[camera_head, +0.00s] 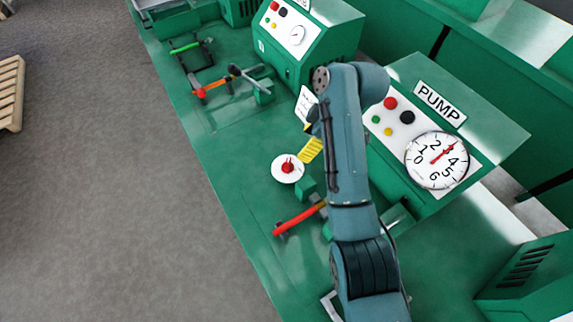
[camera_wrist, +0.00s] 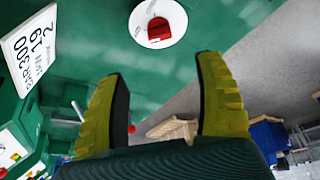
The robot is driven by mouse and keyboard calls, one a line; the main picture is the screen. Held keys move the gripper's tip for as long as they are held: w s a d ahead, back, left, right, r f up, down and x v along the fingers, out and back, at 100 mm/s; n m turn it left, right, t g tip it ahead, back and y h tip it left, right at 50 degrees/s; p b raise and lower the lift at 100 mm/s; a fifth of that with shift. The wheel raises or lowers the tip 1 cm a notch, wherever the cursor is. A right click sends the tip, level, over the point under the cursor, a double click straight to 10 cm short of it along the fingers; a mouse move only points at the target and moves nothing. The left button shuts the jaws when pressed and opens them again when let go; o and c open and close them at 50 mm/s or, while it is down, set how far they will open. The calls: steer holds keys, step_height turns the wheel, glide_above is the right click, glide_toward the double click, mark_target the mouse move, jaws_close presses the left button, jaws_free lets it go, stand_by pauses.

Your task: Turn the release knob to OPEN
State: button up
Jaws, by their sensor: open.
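The release knob (camera_head: 287,167) is red and sits on a round white dial plate (camera_head: 276,172) on the green bench. In the wrist view the knob (camera_wrist: 160,30) is at the top centre on its white plate (camera_wrist: 176,14); lettering on the plate is too small to read. My gripper (camera_wrist: 164,68) has two yellow ridged fingers spread apart with nothing between them. The knob lies beyond the fingertips, apart from them. In the head view a yellow finger (camera_head: 311,150) shows just right of and above the dial; the rest of my gripper is hidden behind my arm.
A red-handled lever (camera_head: 298,218) lies below the dial. The green PUMP box (camera_head: 480,140) with a gauge (camera_head: 437,160) and buttons stands to the right. A white printed card (camera_head: 306,104) stands near my gripper. The bench left of the dial is clear.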

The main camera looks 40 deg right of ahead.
mark_target(288, 163)
steer(key=b+x, duration=0.2)
steer(key=x, duration=1.1)
steer(key=shift+f+b, duration=0.15)
steer(key=shift+b, duration=0.15)
steer(key=shift+s, duration=0.1)
steer(key=c, duration=1.2)
